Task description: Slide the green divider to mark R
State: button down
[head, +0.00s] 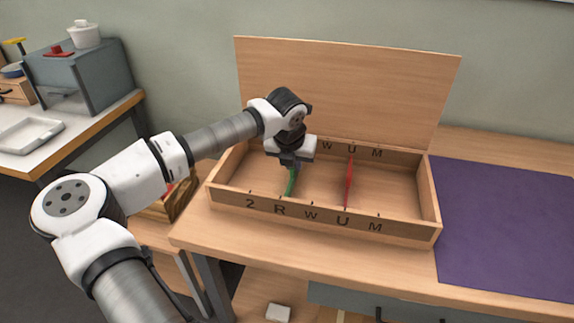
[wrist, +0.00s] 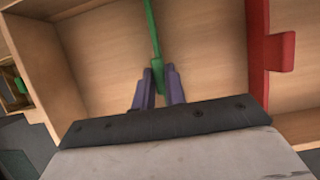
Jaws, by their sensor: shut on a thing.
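The green divider (head: 291,182) stands in the open wooden box (head: 330,222), left of the middle. Its front end is close to the front-wall mark R (head: 280,210); I cannot tell whether it lines up exactly. My gripper (head: 289,162) is over the divider. In the wrist view, the purple fingers of my gripper (wrist: 158,92) are shut on the tab of the green divider (wrist: 154,40). The back-wall R is hidden behind my arm; W, U and M show there.
A red divider (head: 349,182) stands to the right, near mark U; it also shows in the wrist view (wrist: 259,50). The box's raised lid (head: 350,90) stands behind. A purple mat (head: 500,225) lies right of the box.

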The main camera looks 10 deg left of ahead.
jog(key=shift+r, duration=0.1)
jog(key=c, duration=1.4)
grip_release()
jog(key=shift+c, duration=0.2)
jog(key=b+v, duration=0.1)
jog(key=v, duration=1.2)
jog(key=shift+s+r+b, duration=0.2)
jog(key=shift+r+b, duration=0.1)
jog(key=shift+b, duration=0.1)
